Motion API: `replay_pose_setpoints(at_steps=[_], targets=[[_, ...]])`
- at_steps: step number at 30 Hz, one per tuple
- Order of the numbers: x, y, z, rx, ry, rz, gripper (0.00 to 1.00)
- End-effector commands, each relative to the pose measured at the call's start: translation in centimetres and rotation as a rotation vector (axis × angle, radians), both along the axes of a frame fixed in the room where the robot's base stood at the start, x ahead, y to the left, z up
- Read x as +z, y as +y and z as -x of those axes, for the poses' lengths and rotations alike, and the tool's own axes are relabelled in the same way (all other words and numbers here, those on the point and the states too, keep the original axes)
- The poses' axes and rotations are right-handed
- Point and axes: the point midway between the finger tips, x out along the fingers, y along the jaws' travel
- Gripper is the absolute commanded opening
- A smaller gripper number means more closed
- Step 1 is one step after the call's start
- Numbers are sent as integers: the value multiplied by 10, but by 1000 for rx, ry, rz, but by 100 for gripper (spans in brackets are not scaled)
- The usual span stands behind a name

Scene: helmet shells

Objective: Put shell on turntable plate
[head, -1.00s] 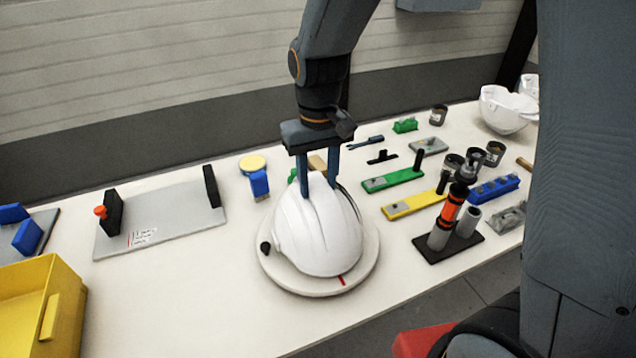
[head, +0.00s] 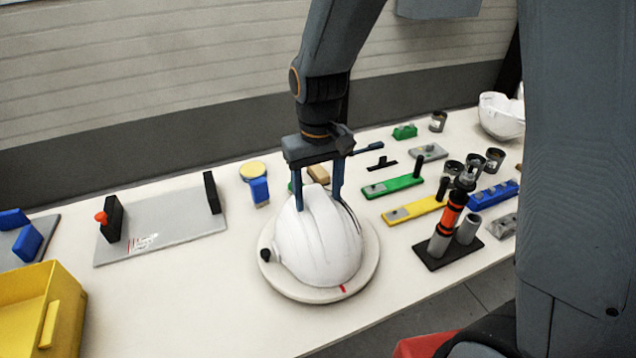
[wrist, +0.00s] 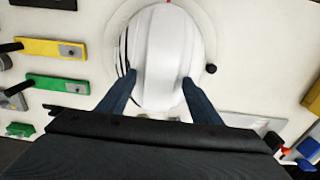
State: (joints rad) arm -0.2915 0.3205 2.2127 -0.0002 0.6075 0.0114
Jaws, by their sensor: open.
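The white helmet shell (head: 318,243) rests dome up on the round turntable plate (head: 305,292), which has a red mark at its front and a black knob at its left. My gripper (head: 319,205) is above the shell's rear part, with its two blue fingers apart, one on each side of the shell's ridge. In the wrist view the shell (wrist: 160,58) lies on the plate (wrist: 214,30) between and beyond the open fingers (wrist: 158,82). Whether the fingertips touch the shell I cannot tell.
A grey fixture plate (head: 170,232) with black posts and a yellow bin (head: 40,310) are at left. Green (head: 392,186) and yellow (head: 412,210) tool bars and a black stand (head: 447,250) with cylinders are at right. Another white shell (head: 502,116) sits far right.

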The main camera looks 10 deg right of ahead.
Motion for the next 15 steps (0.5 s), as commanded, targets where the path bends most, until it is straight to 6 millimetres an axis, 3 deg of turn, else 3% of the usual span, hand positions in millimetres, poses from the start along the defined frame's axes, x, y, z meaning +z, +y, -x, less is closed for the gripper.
replay_pose_setpoints(at_steps=[5,15], targets=[[17,0,-2,0,-6,-2,59],[82,1,-2,0,-7,-2,59]])
